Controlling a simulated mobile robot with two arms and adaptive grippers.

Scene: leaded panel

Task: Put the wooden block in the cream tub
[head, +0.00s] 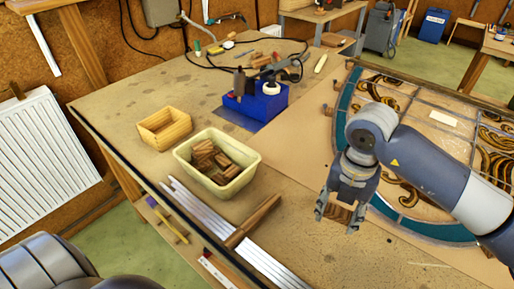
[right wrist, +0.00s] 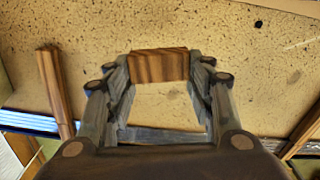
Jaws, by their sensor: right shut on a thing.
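The wooden block (head: 339,213) is small and striped brown. It sits between the fingertips of my right gripper (head: 338,217), which is shut on it over the bare bench, left of the leaded panel. In the right wrist view the block (right wrist: 159,66) spans the gap between both fingertips. I cannot tell how high it is above the bench. The cream tub (head: 196,177) stands on the bench to the left of my right gripper, with several wooden pieces inside. My left gripper is not in view.
A light wooden box (head: 155,140) stands behind the tub, and a blue tool stand (head: 262,106) is further back. Metal strips (head: 205,212) and a wooden bar (head: 256,218) lie in front of the tub. The leaded panel (head: 433,140) fills the right side.

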